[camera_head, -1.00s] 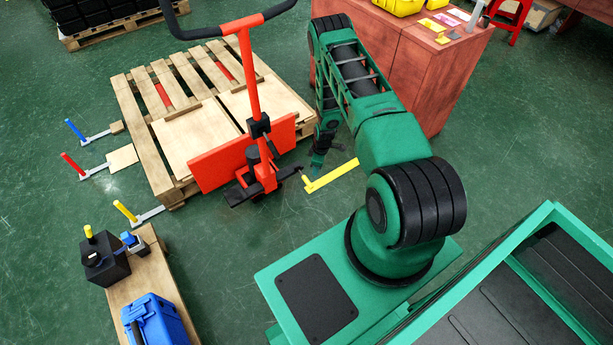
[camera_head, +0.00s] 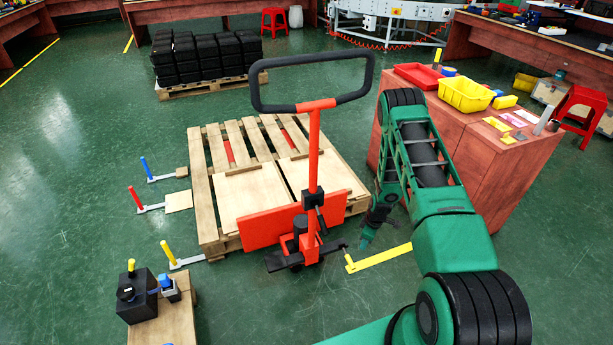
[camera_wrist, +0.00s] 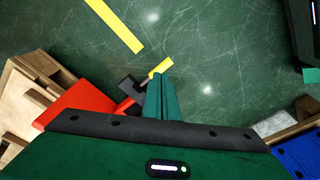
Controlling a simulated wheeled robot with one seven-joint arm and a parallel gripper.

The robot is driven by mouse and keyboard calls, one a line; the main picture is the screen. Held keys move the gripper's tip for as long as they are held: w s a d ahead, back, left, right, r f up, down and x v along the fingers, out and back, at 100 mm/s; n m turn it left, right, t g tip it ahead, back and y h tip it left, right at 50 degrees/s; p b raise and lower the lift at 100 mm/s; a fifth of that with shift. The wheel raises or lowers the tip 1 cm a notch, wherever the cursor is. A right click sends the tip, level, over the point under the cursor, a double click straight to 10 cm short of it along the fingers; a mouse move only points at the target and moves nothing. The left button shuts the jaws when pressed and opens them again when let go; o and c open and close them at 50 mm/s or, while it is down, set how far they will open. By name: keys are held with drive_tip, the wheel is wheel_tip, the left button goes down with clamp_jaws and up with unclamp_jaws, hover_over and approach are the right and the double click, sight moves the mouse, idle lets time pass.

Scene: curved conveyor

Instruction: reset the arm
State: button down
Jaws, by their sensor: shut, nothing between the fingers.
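My arm is green and black and rises from the lower right of the head view, then bends down at its far end. My gripper (camera_head: 365,240) hangs low between the red pallet jack and the wooden cabinet. In the wrist view my gripper (camera_wrist: 160,78) shows its two green fingers pressed together, with nothing between them and green floor beyond. It is apart from the yellow bar on the floor.
An orange-red pallet jack (camera_head: 313,160) stands at a wooden pallet (camera_head: 205,190) left of my gripper. A reddish cabinet (camera_head: 490,175) with a yellow bin (camera_head: 465,95) stands to the right. Open floor (camera_head: 80,230) spreads left.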

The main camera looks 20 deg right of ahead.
wheel_tip(320, 180, up, 20)
drive_tip(key=w+d+m+h, duration=0.1)
drive_tip(key=d+m, duration=0.2)
drive_tip(key=s+r+m, duration=0.2)
drive_tip(key=s+r, duration=0.1)
drive_tip(key=r, duration=0.7)
drive_tip(key=s+r+m, duration=0.2)
drive_tip(key=s+r, duration=0.1)
drive_tip(key=r, duration=0.6)
drive_tip(key=s+a+r+m, duration=0.4)
drive_tip(key=s+r, duration=0.8)
drive_tip(key=r, duration=0.1)
drive_tip(key=s+a+r+m, duration=0.2)
drive_tip(key=s+a+r, duration=0.1)
drive_tip(key=s, duration=0.5)
drive_tip(key=s+a+r+m, duration=0.2)
drive_tip(key=s+a+r, duration=0.1)
drive_tip(key=s, duration=0.6)
drive_tip(key=shift+g, duration=0.4)
drive_tip(key=shift+a, duration=0.1)
